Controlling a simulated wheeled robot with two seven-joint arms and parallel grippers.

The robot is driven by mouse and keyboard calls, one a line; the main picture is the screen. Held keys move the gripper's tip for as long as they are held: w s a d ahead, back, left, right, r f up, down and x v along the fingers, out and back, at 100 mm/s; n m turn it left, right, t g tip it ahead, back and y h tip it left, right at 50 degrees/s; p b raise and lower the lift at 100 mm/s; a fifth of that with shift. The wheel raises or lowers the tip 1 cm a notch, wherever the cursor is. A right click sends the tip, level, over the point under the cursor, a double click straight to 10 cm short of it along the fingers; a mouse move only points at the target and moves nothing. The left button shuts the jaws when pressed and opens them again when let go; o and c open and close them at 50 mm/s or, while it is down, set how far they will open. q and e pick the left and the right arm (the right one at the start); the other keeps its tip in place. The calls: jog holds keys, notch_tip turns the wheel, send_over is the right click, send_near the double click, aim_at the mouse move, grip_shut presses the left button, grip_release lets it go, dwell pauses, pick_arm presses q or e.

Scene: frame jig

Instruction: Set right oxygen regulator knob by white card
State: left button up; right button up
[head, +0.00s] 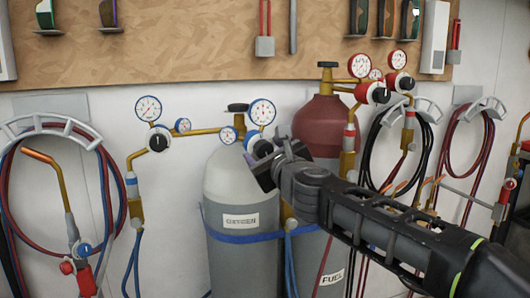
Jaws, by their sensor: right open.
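The right oxygen regulator has a large blue-rimmed gauge (262,112) and a smaller blue-rimmed gauge (229,134), above the grey oxygen cylinder (225,185). Its dark knob (262,149) shows just below the large gauge, partly covered by my right gripper. My right gripper (272,160) comes in from the right and is open at the knob. Whether a finger touches the knob cannot be told. A white card-like panel (433,37) hangs on the board at upper right; no writing on it is readable. My left gripper is not in view.
Another blue-gauged regulator with a black knob (159,138) is on the wall at left. Hose coils and torches hang at both sides. A tool board (200,40) is above.

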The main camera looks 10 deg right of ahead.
jog(key=s, duration=0.7)
jog(key=shift+s+d, duration=0.25)
jog(key=shift+s, duration=0.15)
